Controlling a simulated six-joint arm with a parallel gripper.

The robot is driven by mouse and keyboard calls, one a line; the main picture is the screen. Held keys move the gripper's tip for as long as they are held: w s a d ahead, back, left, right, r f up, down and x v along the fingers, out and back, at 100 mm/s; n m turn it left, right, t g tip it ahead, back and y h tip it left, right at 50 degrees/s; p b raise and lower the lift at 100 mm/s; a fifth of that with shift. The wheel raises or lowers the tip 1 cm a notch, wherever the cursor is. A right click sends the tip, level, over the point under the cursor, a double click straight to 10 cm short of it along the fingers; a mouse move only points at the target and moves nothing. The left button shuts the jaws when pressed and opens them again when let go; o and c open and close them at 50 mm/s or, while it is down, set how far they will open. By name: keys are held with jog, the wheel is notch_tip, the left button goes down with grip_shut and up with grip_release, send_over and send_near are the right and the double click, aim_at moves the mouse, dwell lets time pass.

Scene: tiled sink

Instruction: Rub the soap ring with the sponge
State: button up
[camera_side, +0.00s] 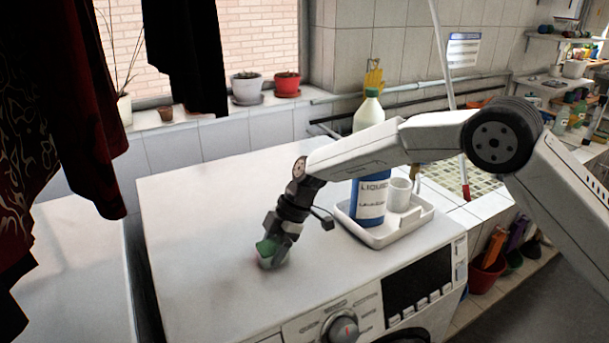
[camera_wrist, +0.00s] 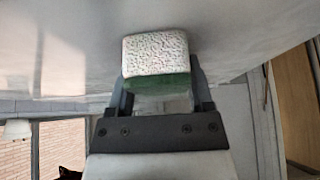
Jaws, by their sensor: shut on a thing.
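My gripper (camera_side: 275,238) points down at the top of the white washing machine (camera_side: 200,215). It is shut on a sponge (camera_side: 266,249), which shows green with a paler lower part. In the wrist view the sponge (camera_wrist: 155,54) has a speckled whitish face and a green body, between the two dark fingers of the gripper (camera_wrist: 160,92). The sponge is at or very close to the machine top; I cannot tell whether it touches. A faint pinkish tinge shows beside it. I cannot make out a clear soap ring; the sponge and gripper may hide it.
A white tray (camera_side: 378,235) with a blue-labelled bottle (camera_side: 369,200) and a white cup (camera_side: 399,194) stands right of my gripper. Dark clothes (camera_side: 60,110) hang at the left. The machine top left of my gripper is clear. The machine's front edge is near.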

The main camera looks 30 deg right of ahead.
aim_at(282, 286)
jog(key=shift+s, duration=3.55)
jog(key=shift+s+r, duration=0.1)
jog(key=shift+s, duration=0.1)
notch_tip(282, 286, up, 8)
